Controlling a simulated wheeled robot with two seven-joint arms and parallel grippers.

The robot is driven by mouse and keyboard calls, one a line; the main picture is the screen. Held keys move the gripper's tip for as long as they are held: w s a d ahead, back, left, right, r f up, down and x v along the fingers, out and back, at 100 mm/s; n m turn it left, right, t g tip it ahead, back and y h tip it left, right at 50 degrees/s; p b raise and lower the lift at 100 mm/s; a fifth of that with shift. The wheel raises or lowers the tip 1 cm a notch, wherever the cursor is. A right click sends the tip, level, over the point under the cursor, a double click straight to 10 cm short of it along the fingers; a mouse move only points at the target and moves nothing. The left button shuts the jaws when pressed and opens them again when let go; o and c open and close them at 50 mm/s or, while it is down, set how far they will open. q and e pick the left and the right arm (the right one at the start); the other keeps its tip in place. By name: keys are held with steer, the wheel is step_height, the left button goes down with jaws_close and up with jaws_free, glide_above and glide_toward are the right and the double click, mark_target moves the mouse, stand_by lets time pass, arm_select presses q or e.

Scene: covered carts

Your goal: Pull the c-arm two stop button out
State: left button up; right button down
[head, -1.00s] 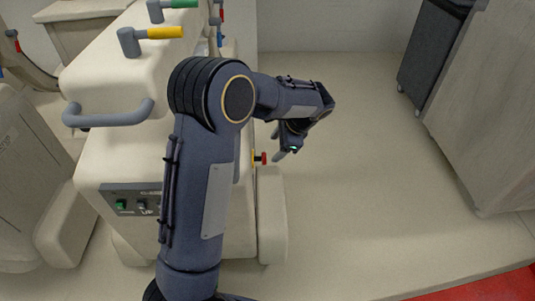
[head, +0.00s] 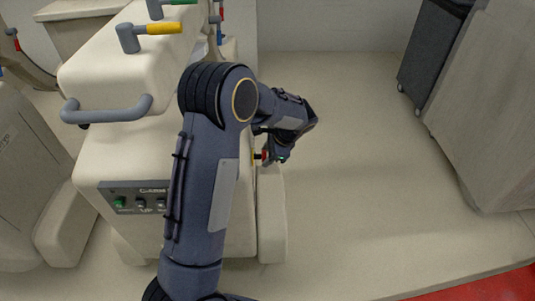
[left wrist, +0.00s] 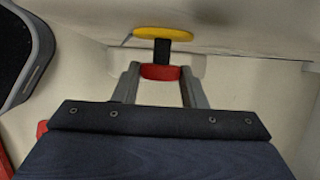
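The stop button is a red knob (left wrist: 160,72) on a black stem with a yellow disc (left wrist: 163,33) behind it, on the cart's pale side wall. In the head view the red button (head: 265,154) shows at the right side of the cream C-arm cart (head: 110,85). My left gripper (head: 275,157) is at the button. In the left wrist view my left gripper's grey fingers (left wrist: 160,73) lie on both sides of the red knob with no clear gap, so it looks shut on it. My right gripper is not in view.
The cart's front has a dark panel (head: 121,199) with a green button, partly hidden by my left arm. A grey handle (head: 107,112) sticks out above it. Another cart (head: 25,170) stands at the left, and a covered cart (head: 490,110) at the right. Floor between is clear.

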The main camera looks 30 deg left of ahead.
arm_select(q)
jaws_close()
steer(key=shift+w+d+p, duration=0.35)
steer(key=shift+w+d, duration=0.15)
steer(key=shift+d, duration=0.35)
steer(key=o, duration=0.5)
jaws_free()
steer(key=shift+o, duration=0.2)
steer(key=shift+r, duration=0.1)
steer(key=v, duration=0.7)
steer(key=shift+d+r+p, duration=0.15)
steer(key=shift+r+p, duration=0.15)
steer(key=shift+p, duration=0.1)
